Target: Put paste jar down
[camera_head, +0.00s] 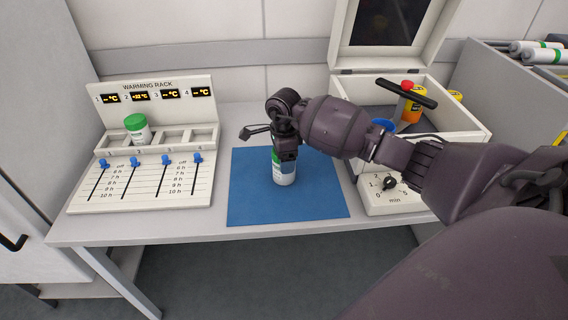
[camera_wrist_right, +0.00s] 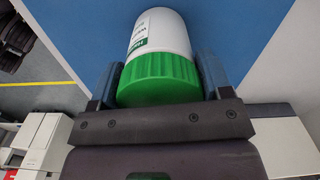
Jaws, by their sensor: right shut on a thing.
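The paste jar (camera_head: 284,174) is white with a green lid. It is upright over the blue mat (camera_head: 325,195) in the head view; I cannot tell whether its base touches the mat. My right gripper (camera_head: 285,154) is shut on the jar near its lid, coming from above. In the right wrist view the jar (camera_wrist_right: 160,55) sits between the two blue fingers, its green lid toward the palm. The arm hides part of the lid in the head view. My left gripper is not in view.
A warming rack (camera_head: 150,190) at the left holds another green-lidded white jar (camera_head: 137,129). At the right, an open-lidded box (camera_head: 455,120) holds orange containers (camera_head: 413,104), with a dial (camera_head: 389,183) on its front. The mat is otherwise clear.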

